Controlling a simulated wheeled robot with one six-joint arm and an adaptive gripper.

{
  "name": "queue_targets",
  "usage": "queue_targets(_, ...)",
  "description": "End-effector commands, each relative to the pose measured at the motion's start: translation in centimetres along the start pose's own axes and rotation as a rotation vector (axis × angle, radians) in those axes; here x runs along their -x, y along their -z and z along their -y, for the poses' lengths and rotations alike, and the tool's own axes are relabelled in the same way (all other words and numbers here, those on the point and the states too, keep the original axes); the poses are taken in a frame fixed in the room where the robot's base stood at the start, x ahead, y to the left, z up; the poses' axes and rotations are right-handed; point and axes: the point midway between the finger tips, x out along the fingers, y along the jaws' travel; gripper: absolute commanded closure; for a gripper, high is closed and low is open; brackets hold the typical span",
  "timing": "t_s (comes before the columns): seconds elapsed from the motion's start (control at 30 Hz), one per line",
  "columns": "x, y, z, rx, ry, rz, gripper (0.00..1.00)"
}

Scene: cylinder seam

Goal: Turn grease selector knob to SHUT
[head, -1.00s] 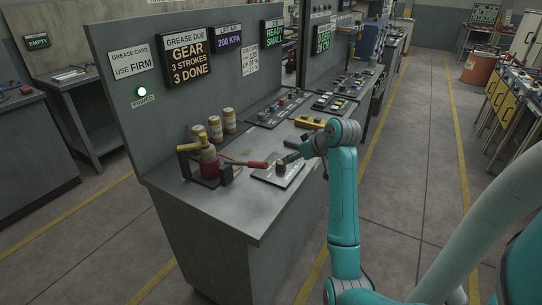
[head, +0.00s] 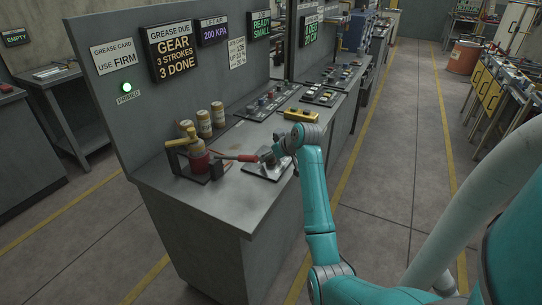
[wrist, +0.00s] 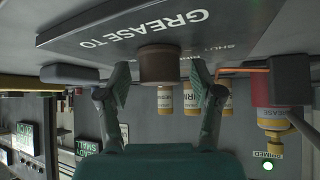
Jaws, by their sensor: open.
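The grease selector knob is a short brown cylinder (wrist: 158,65) on a dark plate (wrist: 95,38) lettered "GREASE TO", with a smaller "SHUT" label near it. The wrist view is upside down. My gripper (wrist: 159,80) is open, with one finger on each side of the knob and visible gaps between. In the head view my gripper (head: 268,157) is low over the plate (head: 262,172) on the bench, and it largely hides the knob there. The knob's pointer direction cannot be made out.
A red grease pump (head: 198,160) with a red-tipped lever stands left of the plate, the lever reaching close to my gripper. Several cartridges (head: 204,123) stand behind. A yellow box (head: 301,115) and switch panels (head: 268,103) lie farther back. The front bench top (head: 225,205) is clear.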

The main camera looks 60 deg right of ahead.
Motion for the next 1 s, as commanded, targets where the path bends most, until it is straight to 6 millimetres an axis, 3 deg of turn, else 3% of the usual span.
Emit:
queue_targets(0.23, -0.03, 0.02, 0.01, 0.000, 0.000, 0.000, 0.37)
queue_targets(0.47, -0.03, 0.01, 0.01, 0.000, 0.000, 0.000, 0.94)
queue_targets(1.0, -0.01, -0.03, -0.11, 0.096, 0.099, 0.001, 0.94)
